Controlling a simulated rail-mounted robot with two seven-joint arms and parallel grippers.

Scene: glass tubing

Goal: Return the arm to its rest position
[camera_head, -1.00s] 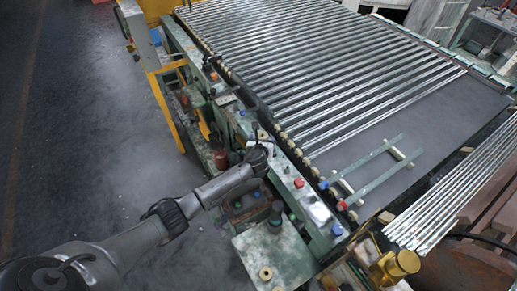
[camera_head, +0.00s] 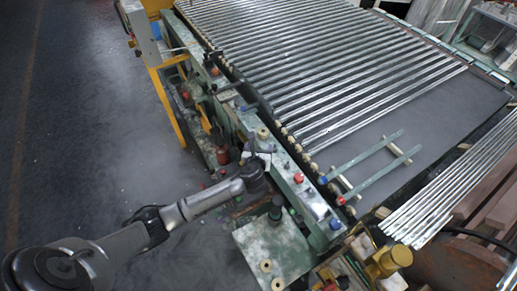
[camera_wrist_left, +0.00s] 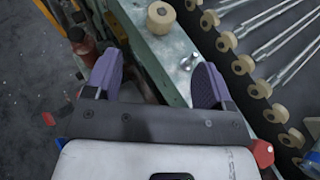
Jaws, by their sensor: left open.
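My left arm comes in from the lower left in the head view. Its gripper (camera_head: 265,152) is over the green side rail (camera_head: 318,205) of the tube conveyor, near a small tan roller (camera_head: 262,133). In the left wrist view the two purple-padded fingers (camera_wrist_left: 157,80) are spread wide with nothing held between them. The green rail passes below and between them. The tan roller (camera_wrist_left: 161,17) and a small metal knob (camera_wrist_left: 189,62) on the rail lie beyond the fingers. My right gripper is in neither view.
Glass tubes (camera_head: 320,65) lie in rows across the conveyor to the right. A red bottle (camera_head: 222,153) stands left of the rail, near a yellow post (camera_head: 168,105). A green plate (camera_head: 272,250) lies below right of the arm. Open dark floor (camera_head: 90,130) is at left.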

